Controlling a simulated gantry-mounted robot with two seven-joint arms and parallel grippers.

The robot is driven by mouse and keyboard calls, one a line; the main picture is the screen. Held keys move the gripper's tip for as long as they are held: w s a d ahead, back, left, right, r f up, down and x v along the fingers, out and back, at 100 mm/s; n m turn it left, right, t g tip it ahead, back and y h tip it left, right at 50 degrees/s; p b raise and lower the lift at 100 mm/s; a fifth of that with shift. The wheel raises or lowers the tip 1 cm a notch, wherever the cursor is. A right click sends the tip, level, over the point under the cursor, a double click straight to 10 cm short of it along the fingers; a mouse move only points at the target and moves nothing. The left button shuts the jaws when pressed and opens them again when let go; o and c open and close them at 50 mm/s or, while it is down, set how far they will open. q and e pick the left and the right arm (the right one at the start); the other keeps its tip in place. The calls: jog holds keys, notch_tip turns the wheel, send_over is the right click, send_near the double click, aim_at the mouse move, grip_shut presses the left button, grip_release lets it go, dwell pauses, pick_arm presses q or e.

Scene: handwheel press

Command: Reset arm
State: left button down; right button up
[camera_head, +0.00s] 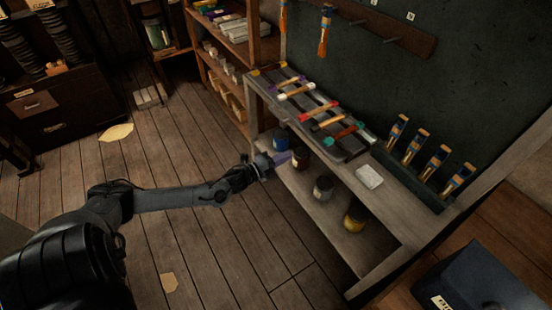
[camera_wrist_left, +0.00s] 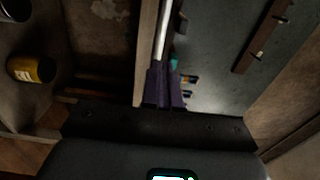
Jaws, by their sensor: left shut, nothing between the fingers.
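My left arm reaches in from the left in the head view. Its gripper (camera_head: 281,158) is at the left front of the wooden workbench, just below the top board and beside the blue can (camera_head: 281,141) on the lower shelf. In the left wrist view the purple fingers (camera_wrist_left: 165,82) are together, with nothing seen between them. My right gripper is not in view.
The lower shelf also holds a brown can (camera_head: 301,158), a grey can (camera_head: 323,187) and a yellow can (camera_head: 354,218). Tools with coloured handles lie on a dark tray (camera_head: 345,153) above. A blue box (camera_head: 482,283) stands at lower right. The floor (camera_head: 215,255) is mostly clear.

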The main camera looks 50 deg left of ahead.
pick_arm(q)
jog(key=s+d+f+n, duration=0.1)
jog(key=s+d+f, duration=0.1)
jog(key=s+f, duration=0.3)
jog(key=s+d+n+g+y, duration=0.15)
jog(key=s+d+n, duration=0.3)
jog(key=d, duration=0.55)
jog(key=s+d+n+g, duration=0.3)
jog(key=d+n, duration=0.3)
jog(key=d, duration=0.4)
jog(key=s+d+r+n+g, duration=0.2)
jog(key=s+d+g, duration=0.1)
jog(key=s+g, duration=0.25)
jog(key=s+d+r+n+g, duration=0.2)
jog(key=s+n+g, duration=0.15)
jog(key=s, duration=0.35)
notch_tip(320, 180, up, 35)
jog(key=p, duration=3.5)
jog(key=shift+s+f+g+h, duration=0.2)
jog(key=shift+s+g+h, duration=0.15)
jog(key=shift+g, duration=0.1)
